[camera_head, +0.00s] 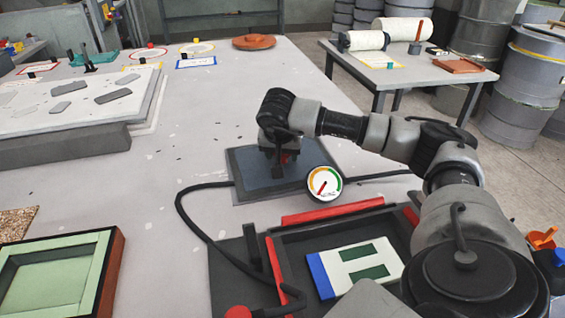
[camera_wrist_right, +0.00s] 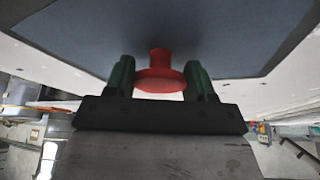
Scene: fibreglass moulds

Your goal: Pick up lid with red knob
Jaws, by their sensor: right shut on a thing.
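The lid (camera_head: 255,182) is a flat blue-grey square plate with a dark border, on the pale table. Its red knob (camera_head: 285,158) is mostly hidden behind my right gripper (camera_head: 281,161) in the head view. In the right wrist view the red knob (camera_wrist_right: 160,72) stands between the green-padded fingers of my right gripper (camera_wrist_right: 160,82), which is shut on it. The lid's blue-grey face (camera_wrist_right: 90,35) fills much of that view. I cannot tell whether the lid is clear of the table. My left gripper is not in view.
A round gauge (camera_head: 325,183) stands at the lid's right edge. A black hose (camera_head: 190,220) curves past its left. In front is a dark tray (camera_head: 290,240) with a blue-and-white piece (camera_head: 355,264). A green framed mould (camera_head: 60,270) lies front left.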

